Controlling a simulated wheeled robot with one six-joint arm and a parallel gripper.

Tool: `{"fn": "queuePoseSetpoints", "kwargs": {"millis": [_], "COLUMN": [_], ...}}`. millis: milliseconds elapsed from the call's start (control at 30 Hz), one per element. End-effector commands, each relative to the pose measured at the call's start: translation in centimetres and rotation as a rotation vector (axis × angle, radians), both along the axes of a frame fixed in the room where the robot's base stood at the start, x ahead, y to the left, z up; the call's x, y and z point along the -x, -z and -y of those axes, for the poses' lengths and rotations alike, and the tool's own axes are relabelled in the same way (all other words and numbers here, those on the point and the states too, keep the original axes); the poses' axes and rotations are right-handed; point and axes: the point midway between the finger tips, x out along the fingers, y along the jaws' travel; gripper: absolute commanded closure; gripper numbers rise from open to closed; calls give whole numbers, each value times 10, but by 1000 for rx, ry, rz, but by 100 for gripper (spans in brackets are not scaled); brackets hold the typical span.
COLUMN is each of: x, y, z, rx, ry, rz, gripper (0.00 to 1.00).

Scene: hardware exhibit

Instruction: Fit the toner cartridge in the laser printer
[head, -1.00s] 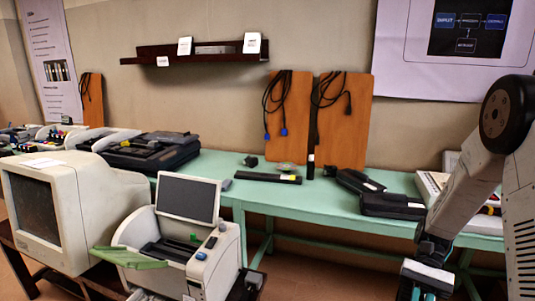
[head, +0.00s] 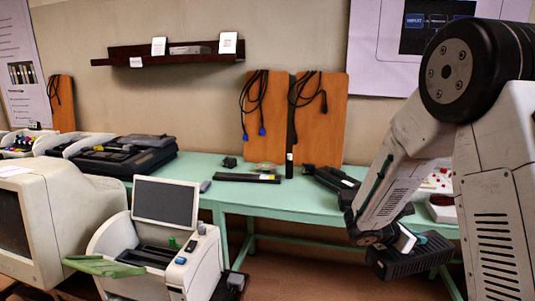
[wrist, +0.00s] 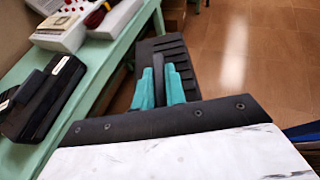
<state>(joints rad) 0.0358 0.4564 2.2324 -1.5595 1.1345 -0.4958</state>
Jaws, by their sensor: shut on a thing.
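My gripper (head: 418,241) is at the right of the head view, low in front of the green table. In the wrist view its teal fingers (wrist: 162,84) are closed on the narrow grip of a dark ribbed block, which looks like the toner cartridge (wrist: 174,50). The cartridge also shows in the head view (head: 412,263), held clear of the table and partly behind my arm. The laser printer (head: 198,268), off-white, stands at lower left, far from my gripper. Its lid (head: 166,201) is raised, a green flap (head: 104,265) is folded out, and its dark interior (head: 148,257) is open.
A bulky monitor (head: 52,225) stands left of the printer. The green table (head: 290,202) carries a slim black bar (head: 246,178), a small dark bottle (head: 289,165) and black units (head: 335,182).

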Motion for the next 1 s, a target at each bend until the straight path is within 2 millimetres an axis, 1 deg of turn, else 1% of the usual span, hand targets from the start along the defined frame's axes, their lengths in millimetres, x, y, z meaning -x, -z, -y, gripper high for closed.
{"fn": "queuePoseSetpoints", "kwargs": {"millis": [33, 100, 167, 200, 267, 400, 467, 500, 600, 700, 833, 1000], "x": [-14, -33, -47, -57, -70, -93, -100, -104, -110, -110, -111, -111], "y": [-6, -12, -15, -18, -21, -26, -27, -27, -28, -27, -27, -27], "z": [-8, -22, -36, -46, -63, -106, -124, -137, -167, -188, -200, -203], "rx": [1, 2, 1, 1, 1, 1, 1, 2, 1, 0, 1, 2], "ry": [-105, -251, -372, -451, -562, -802, -890, -942, -1052, -1094, -1113, -1117], "rz": [4, 4, 1, 3, 3, 2, 2, 3, 4, 4, 4, 5], "gripper": [100, 100, 100, 100, 100, 100, 100, 100, 100, 100, 100, 100]}}
